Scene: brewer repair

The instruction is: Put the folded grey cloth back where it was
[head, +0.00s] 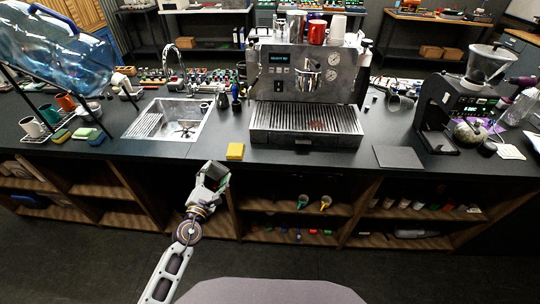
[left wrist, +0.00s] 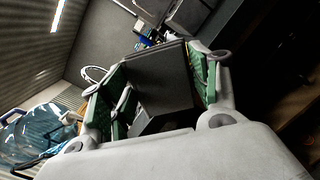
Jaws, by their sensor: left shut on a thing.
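My left gripper (head: 216,170) is in front of the counter's front edge, below the yellow sponge or cloth. It is shut on a dark grey block-like thing, which I take to be the folded grey cloth. In the left wrist view the folded grey cloth (left wrist: 163,82) sits between the green-padded fingers of the left gripper (left wrist: 155,85). In the head view the gripper mostly hides it. My right gripper is in neither view.
The yellow sponge or cloth (head: 235,151) lies at the counter edge, between the sink (head: 167,120) and the espresso machine (head: 306,90). A dark flat pad (head: 398,158) lies right of the machine, before the grinder (head: 452,112). Open shelves (head: 270,208) are under the counter (head: 215,150).

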